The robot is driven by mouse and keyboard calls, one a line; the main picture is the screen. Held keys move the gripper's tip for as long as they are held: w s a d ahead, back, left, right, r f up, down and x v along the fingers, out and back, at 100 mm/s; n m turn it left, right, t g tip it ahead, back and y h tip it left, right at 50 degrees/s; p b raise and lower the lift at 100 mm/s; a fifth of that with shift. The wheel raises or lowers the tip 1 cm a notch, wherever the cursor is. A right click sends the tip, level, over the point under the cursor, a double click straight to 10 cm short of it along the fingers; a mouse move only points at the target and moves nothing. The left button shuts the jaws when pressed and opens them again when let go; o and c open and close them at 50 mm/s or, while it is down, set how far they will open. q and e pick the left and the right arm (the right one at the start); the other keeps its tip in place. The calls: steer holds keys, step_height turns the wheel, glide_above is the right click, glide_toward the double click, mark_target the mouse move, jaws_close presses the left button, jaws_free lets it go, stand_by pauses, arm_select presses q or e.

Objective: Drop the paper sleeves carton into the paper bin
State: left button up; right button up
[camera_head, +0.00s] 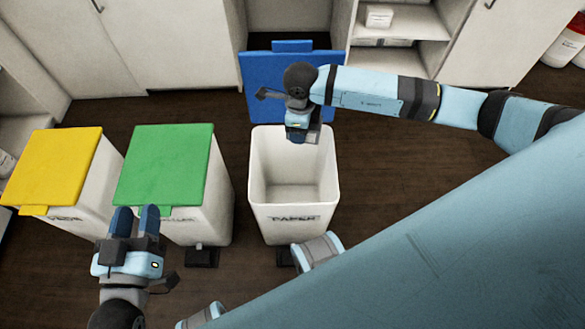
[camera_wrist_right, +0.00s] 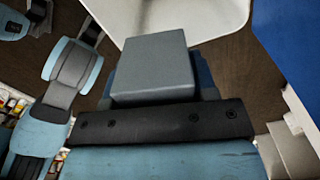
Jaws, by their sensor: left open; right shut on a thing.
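The paper bin (camera_head: 293,213) is a white bin labelled PAPER in the middle of the head view, with its blue lid (camera_head: 262,88) raised behind it. Its inside looks empty. My right gripper (camera_head: 303,136) is above the bin's back rim, pointing down. It is shut on the carton (camera_wrist_right: 152,68), a plain grey block in the right wrist view; in the head view the gripper mostly hides it. The bin's white wall (camera_wrist_right: 215,18) shows beyond the carton in the wrist view. My left gripper (camera_head: 136,222) is open and empty at lower left, in front of the green-lidded bin.
A green-lidded bin (camera_head: 166,165) and a yellow-lidded bin (camera_head: 55,170), both closed, stand left of the paper bin. Cabinets (camera_head: 175,45) and an open shelf (camera_head: 412,22) line the back. Dark floor (camera_head: 390,165) is clear right of the paper bin.

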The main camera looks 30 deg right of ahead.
arm_select(q)
step_height(320, 180, down, 7)
steer(key=d+h+b, duration=0.1)
steer(key=b, duration=0.9)
steer(key=shift+s+d+r+m+g, duration=0.2)
steer(key=shift+s+d+m+g, duration=0.1)
steer(key=shift+d, duration=0.05)
arm_select(e)
step_height(320, 180, down, 13)
steer(key=w+m, duration=0.1)
steer(key=m, duration=0.6)
steer(key=shift+w, duration=0.35)
steer(key=shift+d, duration=0.1)
steer(key=o, duration=1)
steer(key=shift+f, duration=0.1)
arm_select(q)
steer(key=shift+r, duration=0.1)
